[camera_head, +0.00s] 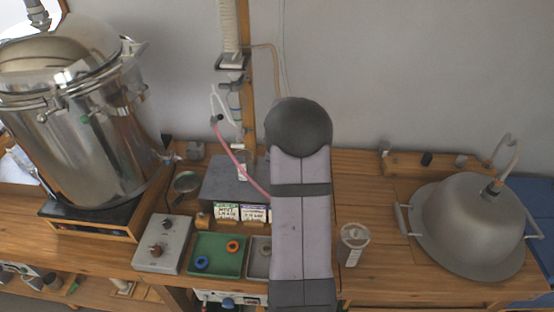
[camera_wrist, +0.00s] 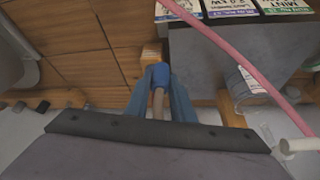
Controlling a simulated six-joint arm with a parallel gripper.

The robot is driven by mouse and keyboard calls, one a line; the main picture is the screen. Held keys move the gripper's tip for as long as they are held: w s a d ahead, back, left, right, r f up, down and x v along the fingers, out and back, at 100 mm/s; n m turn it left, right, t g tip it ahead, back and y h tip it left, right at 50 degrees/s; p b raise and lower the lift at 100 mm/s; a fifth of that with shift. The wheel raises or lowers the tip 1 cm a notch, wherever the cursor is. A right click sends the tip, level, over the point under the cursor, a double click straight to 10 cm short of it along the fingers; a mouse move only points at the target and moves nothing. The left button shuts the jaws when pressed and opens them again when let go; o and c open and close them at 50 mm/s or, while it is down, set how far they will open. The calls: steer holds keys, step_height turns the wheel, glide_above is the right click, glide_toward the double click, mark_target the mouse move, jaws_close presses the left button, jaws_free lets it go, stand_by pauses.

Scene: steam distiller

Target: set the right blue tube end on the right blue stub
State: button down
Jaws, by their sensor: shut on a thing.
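In the wrist view my gripper (camera_wrist: 159,82) is shut on a blue tube end (camera_wrist: 158,71), between its two blue fingers. A pale tube (camera_wrist: 158,104) runs from the tube end back between the fingers. A small wooden block (camera_wrist: 151,53) shows just beyond the tube end; I cannot tell whether they touch. No blue stub can be made out; the tube end and fingers may cover it. In the head view my arm hides the gripper and the tube end.
A pink tube (camera_wrist: 222,46) crosses beside the gripper, in front of a grey box (camera_wrist: 205,62) with labelled packets. In the head view a steel pot (camera_head: 85,125) stands left, a green tray (camera_head: 217,256) in front, a clear cup (camera_head: 353,244) and grey dome (camera_head: 468,225) right.

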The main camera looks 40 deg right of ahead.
steer(key=s+d+f+m+p, duration=0.1)
steer(key=s+d+f+p, duration=0.1)
steer(key=s+d+p, duration=0.15)
steer(key=shift+n, duration=0.8)
steer(key=w+d, duration=0.1)
steer(key=w, duration=0.1)
steer(key=w+d, duration=0.2)
steer(key=w, duration=0.1)
steer(key=shift+w+d+r+b, duration=0.3)
steer(key=shift+w+d+b, duration=0.05)
steer(key=shift+d+b, duration=0.05)
steer(key=shift+w+d+r+n+t, duration=0.15)
steer(key=shift+w+n+t, duration=0.15)
steer(key=shift+n, duration=0.1)
steer(key=shift+f+b, duration=1.2)
steer(key=shift+f, duration=0.85)
steer(key=shift+s+f+b, duration=0.1)
steer(key=shift+f+b, duration=0.2)
steer(key=shift+b, duration=0.05)
steer(key=shift+f+b, duration=0.4)
steer(key=shift+f, duration=0.1)
steer(key=shift+f+b, duration=0.45)
steer(key=shift+f, duration=0.05)
